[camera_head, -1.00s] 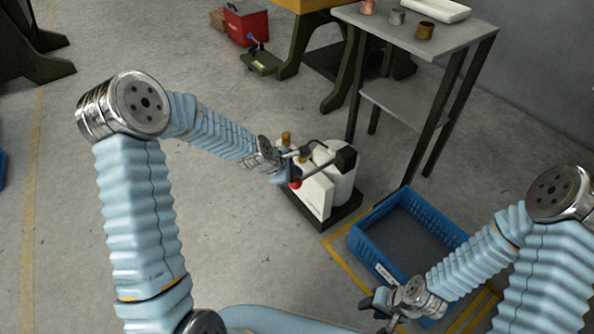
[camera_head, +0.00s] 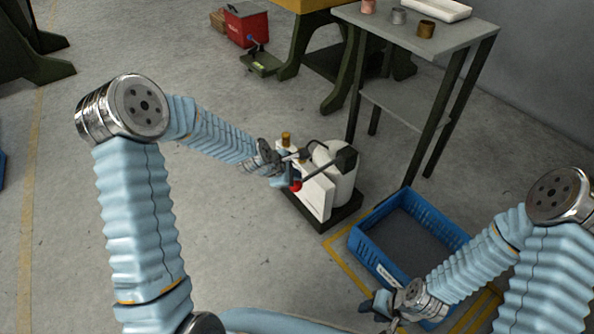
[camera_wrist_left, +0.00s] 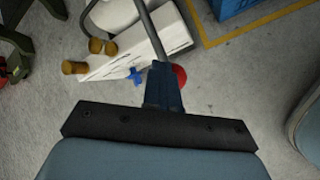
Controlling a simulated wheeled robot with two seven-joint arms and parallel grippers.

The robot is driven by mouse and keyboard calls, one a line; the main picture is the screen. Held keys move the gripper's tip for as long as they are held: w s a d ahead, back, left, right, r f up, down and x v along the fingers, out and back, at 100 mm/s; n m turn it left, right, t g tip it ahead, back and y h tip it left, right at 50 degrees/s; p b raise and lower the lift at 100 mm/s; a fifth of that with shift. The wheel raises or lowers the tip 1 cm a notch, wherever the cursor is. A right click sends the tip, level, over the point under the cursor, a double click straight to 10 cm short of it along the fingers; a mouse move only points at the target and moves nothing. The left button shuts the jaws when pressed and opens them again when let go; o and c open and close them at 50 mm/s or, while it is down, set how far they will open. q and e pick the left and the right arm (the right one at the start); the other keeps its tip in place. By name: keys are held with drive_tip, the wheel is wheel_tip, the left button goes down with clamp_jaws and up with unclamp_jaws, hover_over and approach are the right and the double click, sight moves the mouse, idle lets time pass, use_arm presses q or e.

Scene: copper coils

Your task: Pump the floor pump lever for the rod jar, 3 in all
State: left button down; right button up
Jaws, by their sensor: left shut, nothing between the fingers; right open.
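The floor pump (camera_head: 318,190) is a white unit with a white jar (camera_head: 342,184) on a dark base, standing on the floor at the middle of the head view. Its dark lever (camera_head: 318,173) slopes down to the left from a black block and ends in a red knob (camera_head: 296,186). My left gripper (camera_head: 284,180) is shut and empty at the knob end of the lever. In the left wrist view the red knob (camera_wrist_left: 179,76) and the lever rod (camera_wrist_left: 152,32) show just beyond the fingers (camera_wrist_left: 163,82). I cannot tell whether they touch. My right gripper (camera_head: 378,303) is open beside the blue crate.
The blue crate (camera_head: 375,262) stands right of the pump on yellow floor lines. A grey table (camera_head: 455,38) with small coils and a white tray is behind it. A red box (camera_head: 246,24) and a green pedal (camera_head: 262,64) lie further back. Floor left of the pump is clear.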

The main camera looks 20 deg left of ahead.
use_arm(q)
drive_tip(key=shift+s+a+f+b, duration=0.15)
drive_tip(key=shift+f+b, duration=0.5)
drive_tip(key=shift+f, duration=0.2)
idle(0.4)
idle(0.5)
drive_tip(key=shift+w+d+r+p, duration=0.15)
drive_tip(key=shift+r+p, duration=0.75)
drive_tip(key=shift+r, duration=0.3)
drive_tip(key=shift+w+d+r+p, duration=0.1)
drive_tip(key=shift+w+r+p, duration=0.1)
drive_tip(key=shift+r+p, duration=0.9)
drive_tip(key=shift+w+d+r+p, duration=0.15)
drive_tip(key=shift+r+p, duration=0.55)
drive_tip(key=shift+r, duration=0.65)
drive_tip(key=r+p, duration=0.2)
drive_tip(key=r, duration=0.1)
drive_tip(key=r+p, duration=0.2)
drive_tip(key=shift+w+d, duration=0.15)
drive_tip(key=shift+w, duration=0.1)
idle(0.4)
